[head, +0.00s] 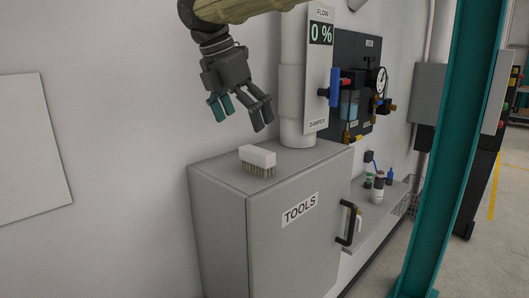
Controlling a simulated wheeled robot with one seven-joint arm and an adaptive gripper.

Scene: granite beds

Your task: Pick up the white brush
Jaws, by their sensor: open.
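The white brush (258,157) is a white block with brownish bristles on its underside. It lies bristles down on top of the grey tool cabinet (230,178), near the cabinet's front left part. My gripper (240,113) hangs above the cabinet, above and slightly left of the brush in the head view. Its dark fingers, one with a teal part, point downward and are spread apart with nothing between them. A clear gap shows between the fingertips and the brush.
A thick grey pipe (292,90) rises from the cabinet top behind the brush, with a flow panel (318,75) on it. Small bottles (378,188) stand on a lower shelf to the right. A teal post (450,140) stands in the right foreground. The cabinet door has a black handle (347,222).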

